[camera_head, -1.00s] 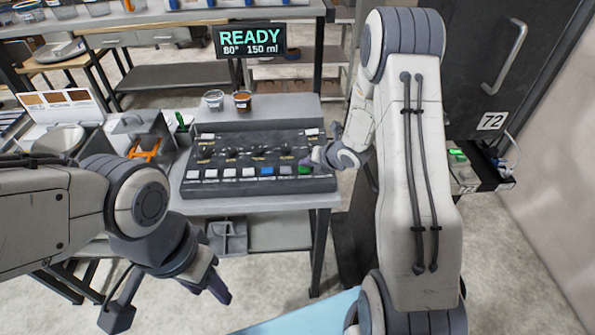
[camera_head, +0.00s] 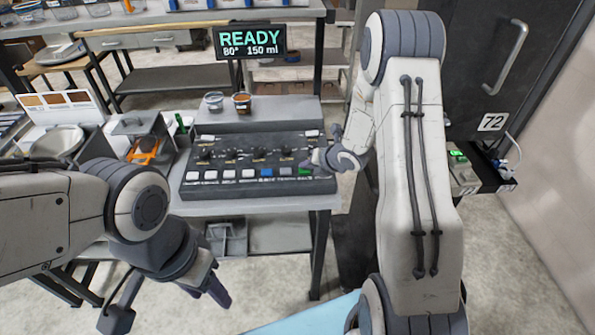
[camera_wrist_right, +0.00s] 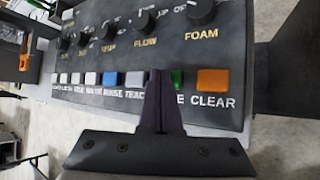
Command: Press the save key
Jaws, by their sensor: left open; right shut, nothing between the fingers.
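The dark control panel (camera_head: 258,153) has a row of keys along its front edge, also in the right wrist view. A green key (camera_wrist_right: 178,80) sits between a grey key (camera_wrist_right: 135,78) and the orange CLEAR key (camera_wrist_right: 212,80). My fingers partly cover it and its label; only a final "E" shows. The green key also shows partly in the head view (camera_head: 304,171). My right gripper (camera_wrist_right: 158,76) is shut and empty, its tips over the left part of the green key; contact cannot be told. My left gripper (camera_head: 217,284) is open and empty, in front of the table.
A display (camera_head: 250,41) behind the panel reads READY, 80°, 150 ml. Two small cups (camera_head: 242,103) stand on the ledge behind the panel. Knobs (camera_wrist_right: 145,22) rise behind the key row. A scale and a bin with an orange item (camera_head: 146,150) stand left of the panel.

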